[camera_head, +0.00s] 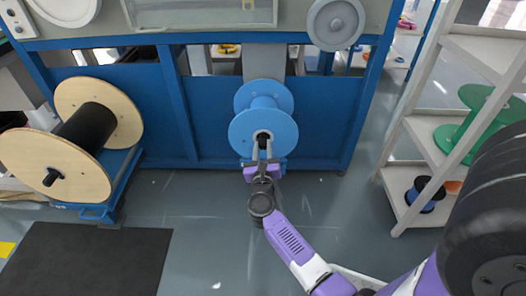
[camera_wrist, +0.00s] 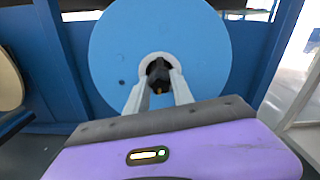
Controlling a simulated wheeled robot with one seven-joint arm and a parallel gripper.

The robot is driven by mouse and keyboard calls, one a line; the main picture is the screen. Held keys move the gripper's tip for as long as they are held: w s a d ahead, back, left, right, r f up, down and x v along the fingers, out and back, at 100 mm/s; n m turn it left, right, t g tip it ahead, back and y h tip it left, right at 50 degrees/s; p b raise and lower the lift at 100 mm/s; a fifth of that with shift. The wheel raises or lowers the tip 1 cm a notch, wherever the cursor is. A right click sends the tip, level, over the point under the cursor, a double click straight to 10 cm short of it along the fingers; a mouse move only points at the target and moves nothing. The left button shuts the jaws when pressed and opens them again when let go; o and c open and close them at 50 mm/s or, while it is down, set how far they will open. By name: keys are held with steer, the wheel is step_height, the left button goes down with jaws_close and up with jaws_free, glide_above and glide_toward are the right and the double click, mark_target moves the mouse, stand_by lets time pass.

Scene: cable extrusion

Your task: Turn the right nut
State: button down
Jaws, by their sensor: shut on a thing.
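A blue spool (camera_head: 263,130) sits at the front of the blue machine frame, and its round face fills the middle of the wrist view (camera_wrist: 115,50). A dark nut (camera_wrist: 158,76) shows at the centre of that face, on the spool's axle. My gripper (camera_head: 262,146) reaches the spool's centre from the front. In the wrist view its two light fingers (camera_wrist: 158,88) are on either side of the nut, shut on it. The fingers hide the sides of the nut. In the head view the nut is small and partly hidden by the gripper.
A wooden spool with black cable (camera_head: 88,128) stands at the left on a blue stand. A white shelf (camera_head: 418,160) with a green spool (camera_head: 478,120) stands at the right. A dark mat (camera_head: 88,262) lies at lower left. The grey floor before the machine is clear.

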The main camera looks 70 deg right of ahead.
steer(key=m+b, duration=0.1)
steer(key=m, duration=0.1)
steer(key=m+b, duration=0.2)
steer(key=m, duration=0.1)
steer(key=shift+f+m, duration=0.3)
steer(key=m+b, duration=0.4)
steer(key=m, duration=0.2)
steer(key=m+b, duration=0.1)
steer(key=m, duration=0.4)
steer(key=shift+r+m+b, duration=0.1)
steer(key=shift+m+b, duration=0.2)
steer(key=shift+b, duration=0.1)
steer(key=m, duration=0.5)
steer(key=shift+m, duration=0.3)
steer(key=c, duration=1.1)
jaws_free()
steer(key=shift+r, duration=0.1)
